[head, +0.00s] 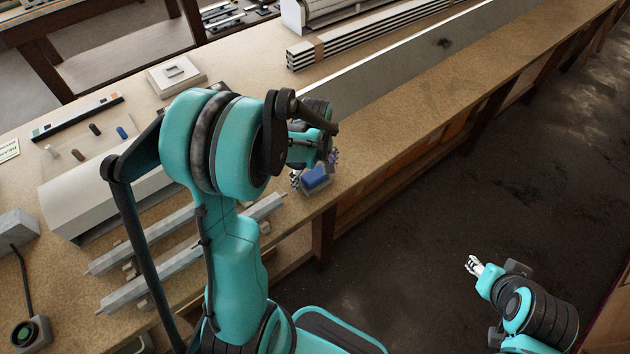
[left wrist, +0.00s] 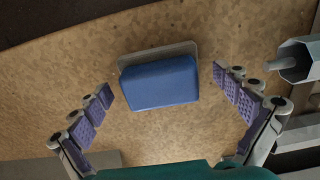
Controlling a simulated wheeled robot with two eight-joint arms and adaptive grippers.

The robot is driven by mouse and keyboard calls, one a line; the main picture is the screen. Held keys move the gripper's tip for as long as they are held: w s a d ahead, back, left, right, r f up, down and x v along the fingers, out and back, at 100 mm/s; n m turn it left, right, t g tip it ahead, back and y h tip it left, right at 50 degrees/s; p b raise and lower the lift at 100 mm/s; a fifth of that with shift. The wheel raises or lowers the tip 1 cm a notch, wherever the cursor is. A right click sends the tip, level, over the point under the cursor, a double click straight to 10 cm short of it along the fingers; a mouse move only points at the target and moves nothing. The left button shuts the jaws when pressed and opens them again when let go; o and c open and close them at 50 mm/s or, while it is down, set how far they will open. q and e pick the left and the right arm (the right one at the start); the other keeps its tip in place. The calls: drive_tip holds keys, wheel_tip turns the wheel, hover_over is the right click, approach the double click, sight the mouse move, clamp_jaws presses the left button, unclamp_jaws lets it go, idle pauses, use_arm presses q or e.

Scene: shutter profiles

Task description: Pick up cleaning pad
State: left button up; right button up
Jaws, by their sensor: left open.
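The cleaning pad is a blue block on a grey base (left wrist: 160,82). In the left wrist view it lies on the tan workbench between the two spread fingers of my left gripper (left wrist: 172,98), with a gap on each side. In the head view the pad (head: 316,178) sits close to the bench's front edge, beside the left fingers (head: 315,170), partly hidden by them. My left gripper is open and empty. My right gripper (head: 474,265) is off to the right over the dark floor, away from the bench; its fingers are too small to tell open from shut.
Grey metal profiles (head: 155,285) lie on the bench left of the pad; a hexagonal bar end (left wrist: 292,62) shows near the right finger. The bench's front edge drops to the floor.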

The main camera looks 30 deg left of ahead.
sight(315, 174)
use_arm(q)
drive_tip(key=shift+r, duration=0.15)
drive_tip(key=c, duration=1.2)
drive_tip(key=shift+s+d, duration=0.1)
drive_tip(key=shift+s, duration=0.05)
drive_tip(key=shift+c, duration=0.5)
drive_tip(key=shift+r+p, duration=0.3)
drive_tip(key=shift+r, duration=0.3)
drive_tip(key=c, duration=0.6)
wheel_tip(315, 174, up, 3)
drive_tip(key=shift+r+p, duration=0.1)
drive_tip(key=shift+p, duration=0.6)
drive_tip(key=s+d+r+p, duration=0.1)
drive_tip(key=s+d+r, duration=0.1)
drive_tip(key=d, duration=0.3)
drive_tip(key=s+d+r+p, duration=0.2)
drive_tip(key=d+r, duration=0.2)
drive_tip(key=d, duration=0.1)
drive_tip(key=shift+s+d+r, duration=0.25)
drive_tip(key=shift+s, duration=0.1)
